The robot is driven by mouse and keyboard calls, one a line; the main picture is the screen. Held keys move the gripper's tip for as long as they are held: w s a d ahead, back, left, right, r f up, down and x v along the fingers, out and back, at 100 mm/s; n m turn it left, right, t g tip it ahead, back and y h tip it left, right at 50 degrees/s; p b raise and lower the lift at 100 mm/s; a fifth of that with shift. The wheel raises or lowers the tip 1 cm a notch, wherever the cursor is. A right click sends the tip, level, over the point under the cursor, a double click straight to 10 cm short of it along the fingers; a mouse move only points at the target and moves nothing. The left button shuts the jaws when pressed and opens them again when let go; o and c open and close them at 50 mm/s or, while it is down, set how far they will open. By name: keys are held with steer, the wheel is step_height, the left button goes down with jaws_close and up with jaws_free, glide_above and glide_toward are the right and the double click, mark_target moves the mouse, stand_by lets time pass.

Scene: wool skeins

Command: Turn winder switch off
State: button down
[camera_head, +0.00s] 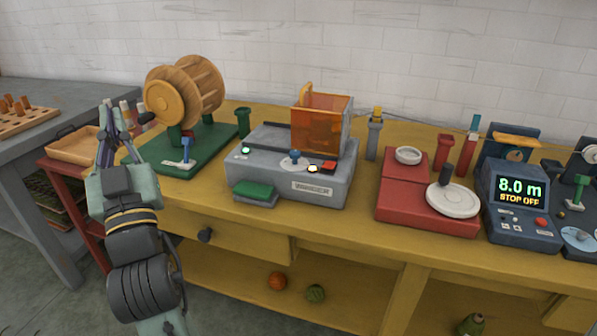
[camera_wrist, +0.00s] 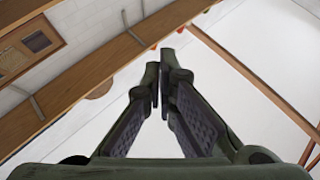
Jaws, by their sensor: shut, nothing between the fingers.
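The winder (camera_head: 290,180) is a grey box with a name label on its front, standing on the yellow workbench. On its top is a small blue-knobbed switch (camera_head: 294,156) on a pale round base; its exact setting is too small to tell. A red block (camera_head: 328,165) and a lit pale lamp (camera_head: 312,169) are to its right, and a green lamp (camera_head: 245,150) glows at the left. My gripper (camera_head: 107,108) is shut and empty, pointing up, well left of the winder. In the wrist view my gripper (camera_wrist: 158,70) shows its fingers together, with no winder in sight.
An orange translucent box (camera_head: 321,125) rises behind the switch. A green pad (camera_head: 254,189) juts out at the winder's front left. A wooden spool (camera_head: 184,92) on a green base stands between my gripper and the winder. A red scale (camera_head: 428,207) is to the right.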

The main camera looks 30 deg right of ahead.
steer(key=s+d+f+m+g+h+b, duration=0.1)
steer(key=d+f+m+g+h, duration=0.25)
steer(key=d, duration=0.55)
steer(key=s+d+f+m+g+h, duration=0.1)
steer(key=d+f+m+g+h, duration=0.1)
steer(key=d+f+h, duration=0.5)
steer(key=m+g+h+p, duration=0.1)
steer(key=m+g+h, duration=0.25)
steer(key=g, duration=0.35)
glide_above(327, 177)
steer(key=f, duration=0.2)
steer(key=d+f+y, duration=0.1)
steer(key=shift+w+t, duration=0.25)
steer(key=shift+w, duration=0.1)
steer(key=f, duration=0.3)
steer(key=shift+s+a, duration=0.25)
steer(key=shift+a, duration=0.15)
steer(key=shift+s+a+f, duration=0.1)
steer(key=shift+a+f, duration=0.05)
steer(key=shift+f, duration=0.45)
